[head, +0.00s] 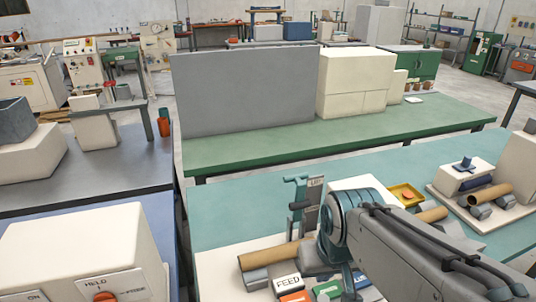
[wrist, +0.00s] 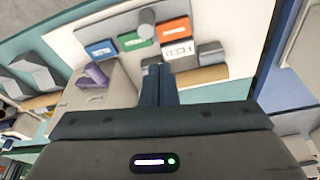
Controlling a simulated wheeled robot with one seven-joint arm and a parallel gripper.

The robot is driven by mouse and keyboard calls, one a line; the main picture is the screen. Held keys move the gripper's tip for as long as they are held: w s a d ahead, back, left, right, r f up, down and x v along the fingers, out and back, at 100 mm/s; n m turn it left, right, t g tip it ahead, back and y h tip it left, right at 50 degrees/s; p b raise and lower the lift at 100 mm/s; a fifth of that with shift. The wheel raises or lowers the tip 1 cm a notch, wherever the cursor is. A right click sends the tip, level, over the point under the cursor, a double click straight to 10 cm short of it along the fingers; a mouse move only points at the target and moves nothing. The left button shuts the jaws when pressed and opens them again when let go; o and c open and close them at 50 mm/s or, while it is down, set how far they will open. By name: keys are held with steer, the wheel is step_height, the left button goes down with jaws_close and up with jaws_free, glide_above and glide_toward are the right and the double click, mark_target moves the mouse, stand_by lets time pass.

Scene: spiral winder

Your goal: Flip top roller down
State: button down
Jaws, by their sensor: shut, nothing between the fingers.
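The winder stands on the teal bench, with a tan cardboard tube (head: 268,256) and grey blocks (head: 310,260) beside my arm. A grey-green upright post (head: 299,196) with a partly hidden label plate (head: 315,190) rises behind the tube. I cannot tell for sure which part is the top roller; my arm hides much of the machine. In the wrist view my gripper (wrist: 158,70) is shut and empty, pointing at a panel with a white FEED button (wrist: 178,52), an orange button (wrist: 173,29) and a grey cylinder (wrist: 147,20). The tube (wrist: 202,76) lies right of the fingers.
Blue (wrist: 101,50) and green (wrist: 134,40) buttons sit on the same panel. A second machine with a tube (head: 489,194) stands at the right. A yellow tray (head: 406,193) lies behind my arm. The teal bench (head: 235,217) is clear left of the post.

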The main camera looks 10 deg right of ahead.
steer(key=shift+s+d, duration=0.15)
steer(key=w+r+n+p, duration=0.1)
steer(key=w+r+p, duration=0.2)
steer(key=w, duration=1.2)
steer(key=w+r+n+t+p, duration=0.1)
steer(key=w+r+p, duration=0.2)
steer(key=w+r, duration=0.4)
steer(key=w, duration=0.9)
steer(key=shift+r+y, duration=0.35)
steer(key=shift+y, duration=0.05)
steer(key=shift+f+p, duration=0.1)
steer(key=shift+p, duration=0.2)
steer(key=p+x, duration=0.2)
steer(key=x, duration=0.8)
steer(key=s, duration=0.2)
steer(key=s+r+p, duration=0.1)
steer(key=shift+s+d+r+p, duration=0.2)
steer(key=shift+s+r+p, duration=0.05)
steer(key=shift+s+p, duration=0.1)
